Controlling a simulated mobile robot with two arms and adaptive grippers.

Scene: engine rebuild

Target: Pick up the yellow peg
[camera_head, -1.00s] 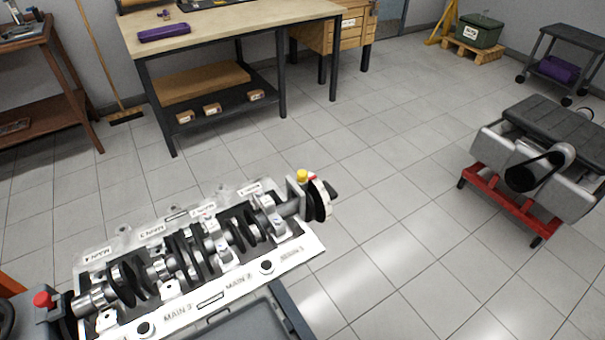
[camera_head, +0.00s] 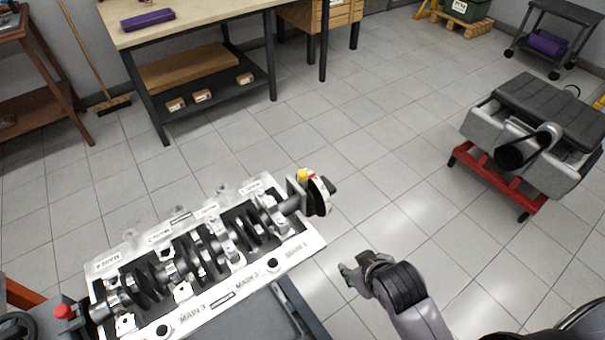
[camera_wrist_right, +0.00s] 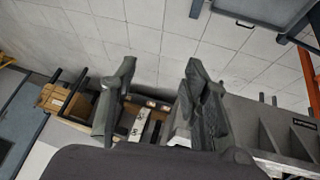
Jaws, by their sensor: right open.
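The yellow peg (camera_head: 302,174) is small and stands at the right end of the engine block, beside the dark round disc (camera_head: 318,194) at the crankshaft's end. My right gripper (camera_head: 347,275) is low in the head view, to the right of the block and apart from the peg. In the right wrist view its two fingers (camera_wrist_right: 155,105) are spread with nothing between them. The peg does not show in the wrist view. My left gripper is not in view.
The engine block (camera_head: 318,243) with its crankshaft fills the lower left. A red knob (camera_head: 64,311) is at its left end. A workbench (camera_head: 200,22) stands behind, and an engine on a red stand (camera_head: 490,178) at the right. The floor between is clear.

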